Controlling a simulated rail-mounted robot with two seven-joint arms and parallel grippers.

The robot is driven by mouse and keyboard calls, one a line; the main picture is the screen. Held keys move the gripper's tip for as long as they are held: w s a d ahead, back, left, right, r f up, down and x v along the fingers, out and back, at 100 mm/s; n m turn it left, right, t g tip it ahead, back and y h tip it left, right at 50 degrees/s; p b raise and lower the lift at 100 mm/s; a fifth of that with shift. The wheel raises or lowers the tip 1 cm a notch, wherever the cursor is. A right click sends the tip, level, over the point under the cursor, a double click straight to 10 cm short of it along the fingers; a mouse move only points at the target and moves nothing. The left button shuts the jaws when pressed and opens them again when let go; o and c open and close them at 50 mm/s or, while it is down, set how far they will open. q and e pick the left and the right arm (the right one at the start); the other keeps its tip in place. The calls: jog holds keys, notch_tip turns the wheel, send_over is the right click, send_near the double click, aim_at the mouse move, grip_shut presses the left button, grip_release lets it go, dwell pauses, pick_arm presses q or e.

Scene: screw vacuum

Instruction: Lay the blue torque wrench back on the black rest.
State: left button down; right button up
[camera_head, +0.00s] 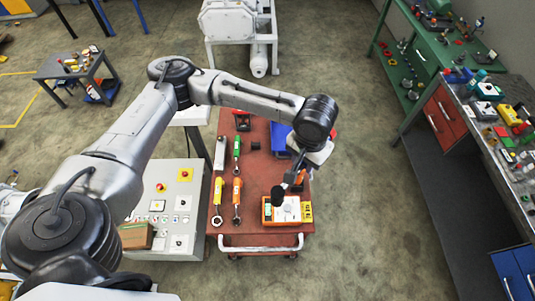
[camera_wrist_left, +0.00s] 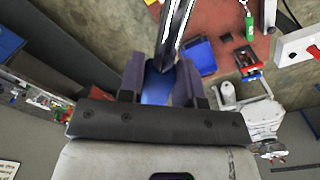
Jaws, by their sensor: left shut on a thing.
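My left gripper (camera_head: 297,181) hangs over the right side of the red cart. In the left wrist view its two fingers (camera_wrist_left: 160,78) are closed on the blue handle of the torque wrench (camera_wrist_left: 157,88). The wrench's metal shaft runs up out of the top of that view. My right gripper is not in view.
Workbenches (camera_head: 490,100) line the right side.

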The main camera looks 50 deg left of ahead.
pick_arm(q)
jog(key=w+a+f+n+b, duration=0.2)
jog(key=w+a+f+b, duration=0.15)
jog(key=a+f, duration=0.5)
jog(key=w+a+f+n+b, duration=0.25)
jog(key=a+f+b, duration=0.25)
jog(key=f, duration=0.7)
jog(key=s+a+f+n+b, duration=0.2)
jog(key=a+f+b, duration=0.5)
jog(key=a+f, duration=0.7)
jog(key=a+n, duration=0.1)
jog(key=a, duration=0.1)
jog(key=shift+a+n, duration=0.35)
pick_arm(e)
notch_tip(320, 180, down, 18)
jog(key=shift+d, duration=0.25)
pick_arm(q)
jog(key=shift+s, duration=0.1)
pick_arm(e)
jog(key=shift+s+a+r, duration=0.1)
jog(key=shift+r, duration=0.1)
